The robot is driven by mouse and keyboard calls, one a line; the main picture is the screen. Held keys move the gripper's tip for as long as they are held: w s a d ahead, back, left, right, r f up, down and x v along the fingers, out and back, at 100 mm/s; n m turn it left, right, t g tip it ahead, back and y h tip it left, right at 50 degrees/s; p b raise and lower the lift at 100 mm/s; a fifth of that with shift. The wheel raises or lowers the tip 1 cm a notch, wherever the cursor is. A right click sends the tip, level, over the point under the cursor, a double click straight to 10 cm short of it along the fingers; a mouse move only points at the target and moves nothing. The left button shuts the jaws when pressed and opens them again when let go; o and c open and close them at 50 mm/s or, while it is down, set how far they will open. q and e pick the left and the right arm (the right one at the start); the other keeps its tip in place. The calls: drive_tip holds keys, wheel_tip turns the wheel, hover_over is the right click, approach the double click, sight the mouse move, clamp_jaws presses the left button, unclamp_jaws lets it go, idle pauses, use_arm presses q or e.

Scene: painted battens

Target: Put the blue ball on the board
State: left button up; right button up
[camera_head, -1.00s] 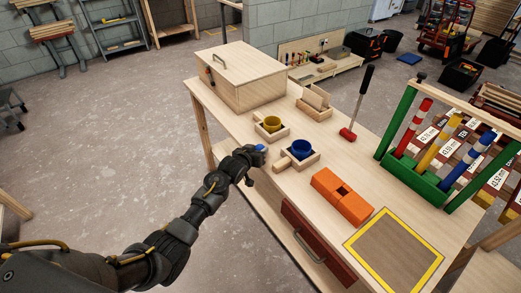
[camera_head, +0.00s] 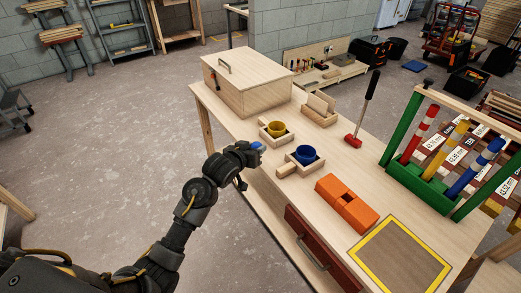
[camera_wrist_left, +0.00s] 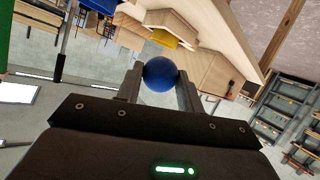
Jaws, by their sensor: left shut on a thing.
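The blue ball (camera_head: 259,145) is held between the fingers of my left gripper (camera_head: 255,150), at the table's left edge beside the cups. In the left wrist view the blue ball (camera_wrist_left: 160,73) sits between the two fingertips (camera_wrist_left: 160,85), clear of any surface. The board appears to be the flat brown square with a yellow border (camera_head: 401,258) at the near right of the table. Nothing lies on it. My left gripper is well to the left of and beyond it. My right gripper is not in view.
A red mallet (camera_head: 354,140), a wooden box (camera_head: 246,82) and a green rack (camera_head: 425,183) stand farther around.

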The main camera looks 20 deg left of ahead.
use_arm(q)
drive_tip(key=d+v, duration=0.1)
drive_tip(key=v, duration=0.6)
drive_tip(key=shift+r, duration=0.15)
drive_tip(key=shift+a+r, duration=0.1)
wheel_tip(320, 180, up, 17)
drive_tip(key=s+a+n+y, duration=0.2)
drive_tip(key=shift+s+y, duration=0.2)
drive_tip(key=shift+y, duration=0.2)
drive_tip(key=shift+r, duration=0.1)
